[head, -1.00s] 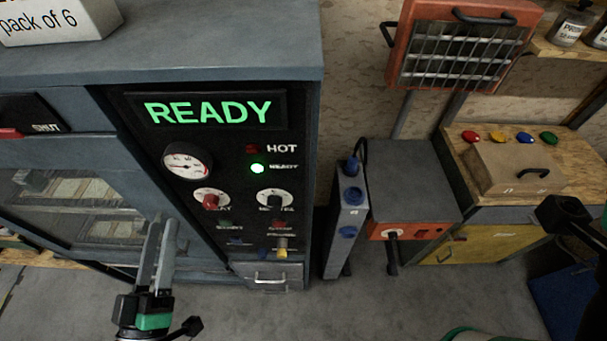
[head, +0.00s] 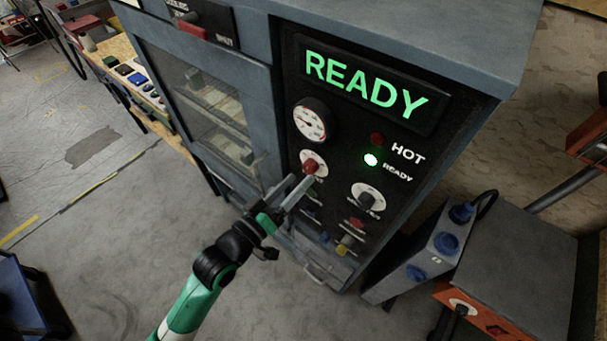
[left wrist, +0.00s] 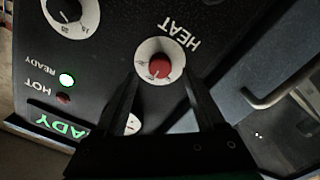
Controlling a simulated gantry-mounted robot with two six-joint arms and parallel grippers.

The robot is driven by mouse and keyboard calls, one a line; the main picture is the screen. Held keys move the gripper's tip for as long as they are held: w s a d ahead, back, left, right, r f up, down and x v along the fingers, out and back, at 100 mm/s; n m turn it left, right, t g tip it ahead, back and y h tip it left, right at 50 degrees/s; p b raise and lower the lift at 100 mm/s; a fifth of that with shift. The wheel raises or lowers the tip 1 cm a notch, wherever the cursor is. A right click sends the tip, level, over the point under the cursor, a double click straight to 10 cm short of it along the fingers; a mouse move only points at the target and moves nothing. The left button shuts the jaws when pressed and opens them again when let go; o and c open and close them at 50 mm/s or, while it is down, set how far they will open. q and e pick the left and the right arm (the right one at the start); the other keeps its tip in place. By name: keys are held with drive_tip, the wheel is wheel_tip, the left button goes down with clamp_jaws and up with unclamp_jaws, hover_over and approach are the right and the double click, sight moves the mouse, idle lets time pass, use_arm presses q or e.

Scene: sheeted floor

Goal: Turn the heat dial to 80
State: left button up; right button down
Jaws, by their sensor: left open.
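The heat dial (head: 311,166) is a red knob on a round white scale on the black control panel, below the round gauge. In the left wrist view the heat dial (left wrist: 160,67) shows face on, under the word HEAT, with scale marks too small to read. My left gripper (head: 299,184) is in front of the dial, its fingers pointing at the panel. In the left wrist view its open fingers (left wrist: 162,82) lie either side of the red knob. I cannot tell whether they touch it. My right gripper is not in view.
A second dial (head: 368,197) with a dark knob sits to the right of the heat dial, with small coloured buttons below. The lit READY display (head: 365,82) is above. An oven window (head: 212,108) is left of the panel. A blue-socketed box (head: 430,255) stands right.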

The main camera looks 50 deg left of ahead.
sight(308, 171)
use_arm(q)
drive_tip(key=shift+w+a, duration=0.15)
drive_tip(key=shift+w, duration=0.65)
drive_tip(key=shift+w+a, duration=0.1)
drive_tip(key=shift+w, duration=0.65)
drive_tip(key=shift+c, duration=0.2)
clamp_jaws()
